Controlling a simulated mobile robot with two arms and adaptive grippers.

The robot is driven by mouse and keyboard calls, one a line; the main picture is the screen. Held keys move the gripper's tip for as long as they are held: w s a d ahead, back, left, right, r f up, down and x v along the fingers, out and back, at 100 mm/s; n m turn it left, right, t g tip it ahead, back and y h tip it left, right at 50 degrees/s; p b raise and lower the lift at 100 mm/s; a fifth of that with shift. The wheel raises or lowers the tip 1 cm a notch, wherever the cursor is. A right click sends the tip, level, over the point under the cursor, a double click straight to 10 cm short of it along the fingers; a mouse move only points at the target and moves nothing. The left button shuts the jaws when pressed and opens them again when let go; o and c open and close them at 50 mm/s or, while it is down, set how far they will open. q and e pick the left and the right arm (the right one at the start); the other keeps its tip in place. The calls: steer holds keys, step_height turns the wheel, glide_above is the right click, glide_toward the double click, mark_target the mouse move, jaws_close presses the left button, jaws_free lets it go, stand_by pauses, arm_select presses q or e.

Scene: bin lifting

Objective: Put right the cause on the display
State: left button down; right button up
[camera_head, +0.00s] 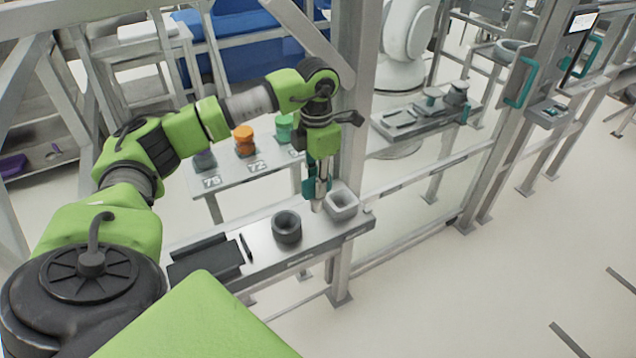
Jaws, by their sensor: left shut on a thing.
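My left gripper (319,188) hangs pointing down over the right part of the near grey bench (262,255). It is shut on a small pale thing (317,206), of which only the lower end shows below the fingers. A dark grey round cup (287,227) stands on the bench to the left of the gripper. A light grey square holder with an opening (342,203) stands just right of it. A display (583,22) is mounted on the frame at the upper right; its text is too small to read. My right gripper is not in view.
A black tray (203,261) and a dark pen-like thing (246,248) lie on the bench's left part. Behind, a numbered shelf carries orange (244,140) and green (284,128) pieces. A metal post (355,100) stands close behind my gripper. Floor at right is mostly clear.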

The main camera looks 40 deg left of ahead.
arm_select(q)
steer(key=shift+r, duration=0.15)
steer(key=shift+r+p, duration=0.65)
steer(key=shift+r, duration=0.25)
steer(key=shift+s+r+p, duration=0.1)
steer(key=shift+r+p, duration=0.65)
steer(key=shift+r, duration=1.3)
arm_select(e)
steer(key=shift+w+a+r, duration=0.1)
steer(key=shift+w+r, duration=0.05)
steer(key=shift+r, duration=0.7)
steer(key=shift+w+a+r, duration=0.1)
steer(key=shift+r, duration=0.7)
